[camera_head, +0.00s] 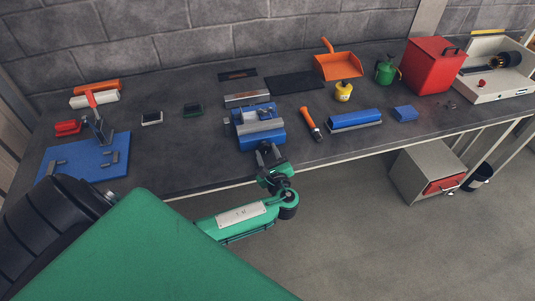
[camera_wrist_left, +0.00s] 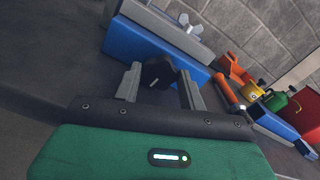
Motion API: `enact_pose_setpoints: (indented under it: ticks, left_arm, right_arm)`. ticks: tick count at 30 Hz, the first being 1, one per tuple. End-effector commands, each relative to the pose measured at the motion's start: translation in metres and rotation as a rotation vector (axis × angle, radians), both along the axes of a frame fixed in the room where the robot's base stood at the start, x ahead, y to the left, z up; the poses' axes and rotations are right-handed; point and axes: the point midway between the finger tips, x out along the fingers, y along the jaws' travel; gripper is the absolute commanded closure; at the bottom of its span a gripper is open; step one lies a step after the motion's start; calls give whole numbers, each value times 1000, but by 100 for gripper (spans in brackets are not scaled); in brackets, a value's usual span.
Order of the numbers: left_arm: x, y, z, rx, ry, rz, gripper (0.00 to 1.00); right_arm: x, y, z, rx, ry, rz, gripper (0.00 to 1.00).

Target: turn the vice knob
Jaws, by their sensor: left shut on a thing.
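The vice (camera_head: 262,140) is blue with grey metal jaws and stands near the front edge of the workbench. In the left wrist view its blue front face (camera_wrist_left: 135,45) fills the area ahead of my fingers. The black vice knob (camera_wrist_left: 158,72) has a pale mark and sits between the two grey fingers of my left gripper (camera_wrist_left: 160,88). In the head view my left gripper (camera_head: 267,155) reaches the front of the vice and hides the knob. It is shut on the knob. My right gripper is not in view.
An orange-handled tool (camera_head: 311,123) and a blue block with a grey base (camera_head: 354,120) lie right of the vice. A blue mat (camera_head: 75,165) is at left. A red box (camera_head: 432,66) stands at right. The bench between mat and vice is mostly clear.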

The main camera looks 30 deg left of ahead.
Motion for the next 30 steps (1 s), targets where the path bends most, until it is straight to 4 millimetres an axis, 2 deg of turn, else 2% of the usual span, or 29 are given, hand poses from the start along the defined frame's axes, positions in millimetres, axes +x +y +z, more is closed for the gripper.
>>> enact_pose_setpoints:
  ticks: [3, 4, 5, 13, 17, 20, 30]
  left_arm:
    - [0, 0, 0, 0, 0, 0, 82]
    - [0, 0, 0, 0, 0, 0, 53]
    - [0, 0, 0, 0, 0, 0, 50]
    - [0, 0, 0, 1, 1, 0, 50]
    - [-6, -7, -2, -2, 0, -1, 50]
    - [-16, -19, -3, -3, 1, -2, 50]
    - [-66, -77, -3, -4, 1, 0, 50]
  right_arm:
    - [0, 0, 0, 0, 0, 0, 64]
    - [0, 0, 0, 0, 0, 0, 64]
    - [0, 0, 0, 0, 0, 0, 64]
    - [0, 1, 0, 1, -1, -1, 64]
    - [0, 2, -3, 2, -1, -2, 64]
    - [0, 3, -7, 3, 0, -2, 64]
    - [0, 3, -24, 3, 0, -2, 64]
